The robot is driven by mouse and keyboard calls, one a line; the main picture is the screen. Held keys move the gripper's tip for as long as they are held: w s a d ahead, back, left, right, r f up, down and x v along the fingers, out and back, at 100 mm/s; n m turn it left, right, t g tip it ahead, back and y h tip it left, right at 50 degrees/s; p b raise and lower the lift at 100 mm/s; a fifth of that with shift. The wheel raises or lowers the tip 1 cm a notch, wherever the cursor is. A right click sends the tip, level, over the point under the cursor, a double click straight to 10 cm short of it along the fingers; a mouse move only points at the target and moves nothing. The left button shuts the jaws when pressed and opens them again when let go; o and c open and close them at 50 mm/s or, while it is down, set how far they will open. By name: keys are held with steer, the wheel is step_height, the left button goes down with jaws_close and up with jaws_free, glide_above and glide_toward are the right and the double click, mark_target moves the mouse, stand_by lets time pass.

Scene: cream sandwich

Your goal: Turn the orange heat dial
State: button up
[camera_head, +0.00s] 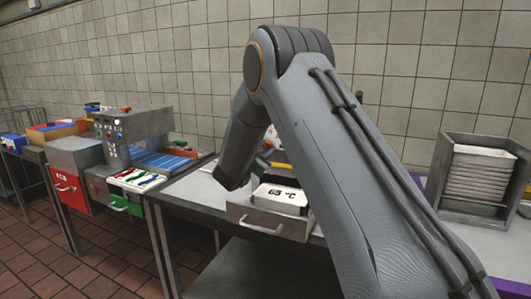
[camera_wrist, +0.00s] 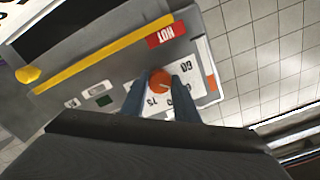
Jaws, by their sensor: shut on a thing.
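The orange heat dial (camera_wrist: 159,79) is on a pale panel with printed numbers in the wrist view. My gripper (camera_wrist: 162,88) has one finger on each side of the dial and is shut on it. The fingers partly cover the numbers around the dial. My arm hides the dial and my fingertips there.
A red HOT label (camera_wrist: 166,36) and a yellow strip (camera_wrist: 110,57) lie beside the panel. In the head view, a grey machine (camera_head: 150,124) with a blue conveyor stands at left. A grey rack (camera_head: 470,206) with stacked trays stands at right.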

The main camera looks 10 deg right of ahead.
stand_by(0.4)
steer(key=o, duration=1.1)
steer(key=shift+c, duration=0.2)
steer(key=b+v, duration=0.2)
steer(key=v, duration=0.5)
steer(key=shift+s+a, duration=0.2)
steer(key=shift+s, duration=0.15)
